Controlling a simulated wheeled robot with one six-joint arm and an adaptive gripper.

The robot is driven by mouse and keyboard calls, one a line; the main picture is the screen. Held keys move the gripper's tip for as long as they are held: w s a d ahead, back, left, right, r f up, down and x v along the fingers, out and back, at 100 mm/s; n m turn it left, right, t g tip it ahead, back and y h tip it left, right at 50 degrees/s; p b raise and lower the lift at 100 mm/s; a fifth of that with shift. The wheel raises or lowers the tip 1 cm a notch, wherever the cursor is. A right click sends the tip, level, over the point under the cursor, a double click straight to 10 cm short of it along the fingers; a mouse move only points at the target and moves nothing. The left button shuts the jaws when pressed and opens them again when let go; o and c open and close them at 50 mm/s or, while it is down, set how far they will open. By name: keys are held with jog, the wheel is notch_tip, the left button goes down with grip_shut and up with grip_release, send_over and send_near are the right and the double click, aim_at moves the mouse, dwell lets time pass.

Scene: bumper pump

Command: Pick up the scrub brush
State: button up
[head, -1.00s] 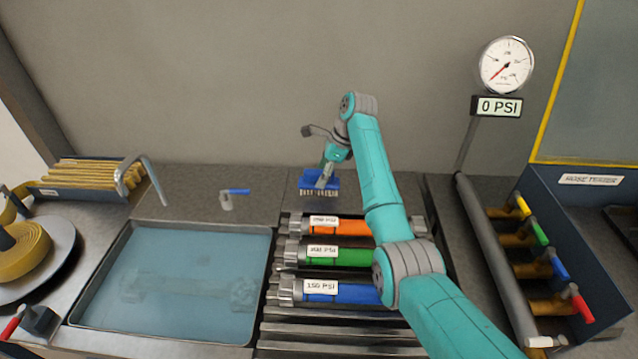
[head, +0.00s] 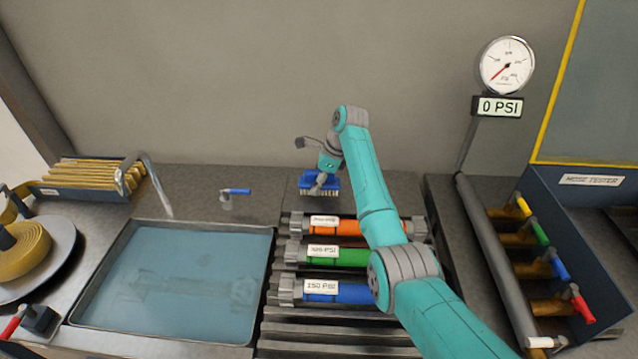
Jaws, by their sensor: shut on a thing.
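The scrub brush (head: 332,185) has a blue back and pale bristles pointing down. It is at the back of the counter, behind the orange hose roll. My gripper (head: 319,186) is at the brush from above, with its fingers shut on it. The fingertips are small in the head view and partly merge with the brush. I cannot tell whether the bristles touch the counter.
Orange (head: 350,227), green (head: 340,256) and blue (head: 345,292) labelled hoses lie on a rack in front of the brush. A water-filled sink (head: 250,318) with a faucet (head: 150,180) is at left. The hose tester (head: 600,215) and a gauge (head: 506,65) stand at right.

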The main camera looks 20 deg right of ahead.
notch_tip(320, 180, up, 10)
jog(key=shift+r, duration=0.1)
dwell(0.4)
jog(key=o, duration=0.5)
jog(key=c, duration=0.3)
jog(key=shift+a, duration=0.1)
